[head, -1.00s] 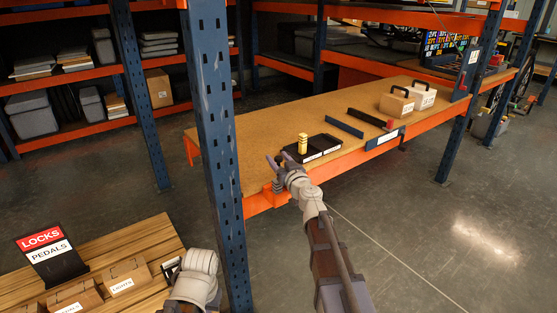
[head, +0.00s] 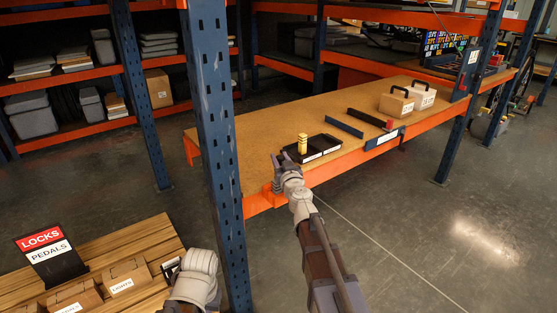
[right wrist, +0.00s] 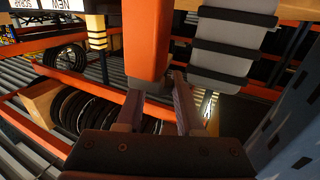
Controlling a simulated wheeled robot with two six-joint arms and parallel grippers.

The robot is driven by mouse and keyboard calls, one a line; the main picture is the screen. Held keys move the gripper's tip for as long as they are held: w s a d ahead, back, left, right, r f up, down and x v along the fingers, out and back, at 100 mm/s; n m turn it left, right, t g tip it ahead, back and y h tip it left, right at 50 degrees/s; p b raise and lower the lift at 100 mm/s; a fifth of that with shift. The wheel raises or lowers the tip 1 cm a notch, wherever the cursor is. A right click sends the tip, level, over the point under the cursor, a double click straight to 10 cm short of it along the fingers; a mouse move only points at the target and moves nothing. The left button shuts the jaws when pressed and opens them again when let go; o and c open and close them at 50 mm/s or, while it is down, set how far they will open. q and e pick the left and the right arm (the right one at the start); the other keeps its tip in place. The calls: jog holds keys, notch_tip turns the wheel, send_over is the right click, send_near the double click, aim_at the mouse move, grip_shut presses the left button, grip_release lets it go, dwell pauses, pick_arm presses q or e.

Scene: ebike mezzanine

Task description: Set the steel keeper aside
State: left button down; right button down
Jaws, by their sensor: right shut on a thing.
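My right gripper (head: 283,162) is at the near left corner of the wooden shelf deck, by the orange beam's end.
A black tray (head: 325,148) with a yellow stack (head: 302,143) lies just beyond the right gripper. A blue perforated upright (head: 215,130) stands left of it. Dark bars and two handled boxes (head: 396,104) lie farther along the deck. Labelled cartons (head: 127,280) stand at lower left.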

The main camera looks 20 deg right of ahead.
jog(key=shift+d+m+g+h, duration=0.15)
jog(key=shift+d+m+h, duration=0.15)
jog(key=shift+m+h, duration=0.6)
jog(key=shift+d+m+g+h, duration=0.15)
jog(key=shift+d+m+h, duration=0.25)
jog(key=shift+h, duration=0.9)
jog(key=shift+a, duration=0.1)
jog(key=c, duration=0.5)
grip_release()
jog(key=shift+c, duration=0.2)
jog(key=v, duration=0.7)
jog(key=shift+s+a, duration=0.15)
jog(key=shift+s, duration=0.25)
